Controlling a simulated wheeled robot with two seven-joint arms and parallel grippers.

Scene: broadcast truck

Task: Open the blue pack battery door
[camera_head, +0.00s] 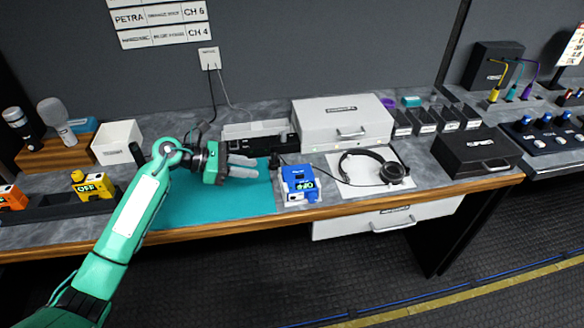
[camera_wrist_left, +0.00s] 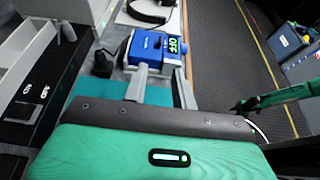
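The blue pack (camera_head: 293,174) stands on a pale pad near the front edge of the counter, right of the teal mat. A lit green display is on its front. It also shows in the left wrist view (camera_wrist_left: 144,46), just beyond my fingertips. I cannot make out its battery door or whether that is open. My left gripper (camera_head: 256,166) is over the mat, left of the pack, fingers pointing right towards it. In the left wrist view the two fingers (camera_wrist_left: 158,82) are apart with nothing between them. My right gripper does not show in the head view.
Headphones (camera_head: 374,167) lie on a white pad right of the pack. A light grey case (camera_head: 325,125) stands behind it. The teal mat (camera_head: 225,205) is bare in front.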

